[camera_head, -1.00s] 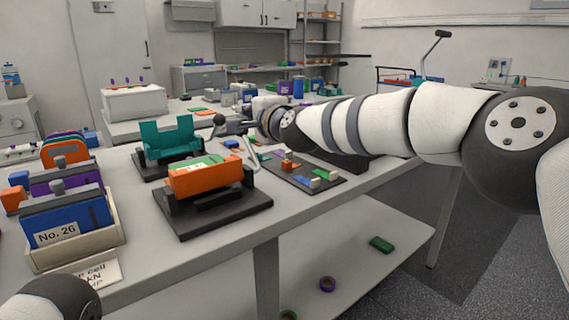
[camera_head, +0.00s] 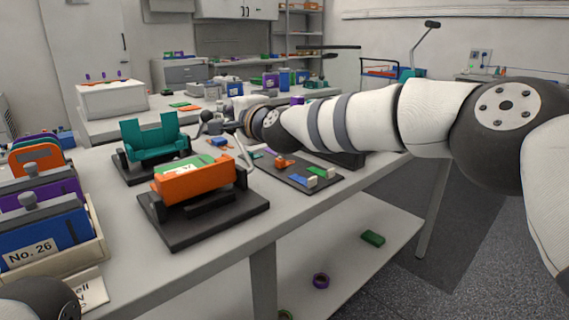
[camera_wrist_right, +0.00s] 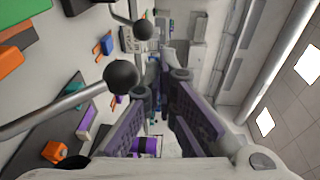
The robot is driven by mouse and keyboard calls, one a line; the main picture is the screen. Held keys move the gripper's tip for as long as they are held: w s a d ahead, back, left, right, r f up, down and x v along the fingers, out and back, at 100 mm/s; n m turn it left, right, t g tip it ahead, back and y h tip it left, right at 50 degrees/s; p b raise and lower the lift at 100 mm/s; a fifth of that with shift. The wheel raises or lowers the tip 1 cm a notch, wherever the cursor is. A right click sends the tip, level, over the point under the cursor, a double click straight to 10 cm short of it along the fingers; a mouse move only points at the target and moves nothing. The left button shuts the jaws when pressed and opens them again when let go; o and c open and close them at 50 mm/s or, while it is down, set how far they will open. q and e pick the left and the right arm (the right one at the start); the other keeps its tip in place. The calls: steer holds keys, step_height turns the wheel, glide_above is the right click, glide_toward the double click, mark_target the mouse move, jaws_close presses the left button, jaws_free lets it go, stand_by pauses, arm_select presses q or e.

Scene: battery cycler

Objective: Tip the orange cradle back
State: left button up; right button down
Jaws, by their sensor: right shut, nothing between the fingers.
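The orange cradle (camera_head: 195,187) sits on a black base (camera_head: 205,223) on the near bench, with a green-topped piece in it. A pale bent lever rod (camera_head: 246,158) rises at its right end. My right gripper (camera_head: 218,127) is behind the cradle, small and partly hidden by the lever and its own wrist. In the right wrist view its dark purple fingers (camera_wrist_right: 163,76) converge, shut with nothing between them. A black ball knob (camera_wrist_right: 120,76) on a metal rod is just left of the fingers, apart from them as far as I can tell. My left gripper is out of view.
A teal cradle (camera_head: 155,143) stands behind the orange one. A dark mat (camera_head: 290,172) with small coloured blocks lies to the right. A crate of blue, purple and orange cases (camera_head: 45,235) is at the left. The bench front strip is clear.

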stand_by(0.5)
arm_select(q)
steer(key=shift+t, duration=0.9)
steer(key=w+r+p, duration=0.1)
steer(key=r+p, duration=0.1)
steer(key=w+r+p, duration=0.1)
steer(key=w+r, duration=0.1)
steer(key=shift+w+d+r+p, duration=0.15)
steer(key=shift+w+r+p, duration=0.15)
steer(key=shift+p, duration=0.05)
arm_select(e)
steer(key=s+d+r, duration=0.2)
steer(key=s+r, duration=0.5)
steer(key=r, duration=0.4)
steer(key=shift+s+d+r, duration=0.25)
steer(key=shift+s+d, duration=0.05)
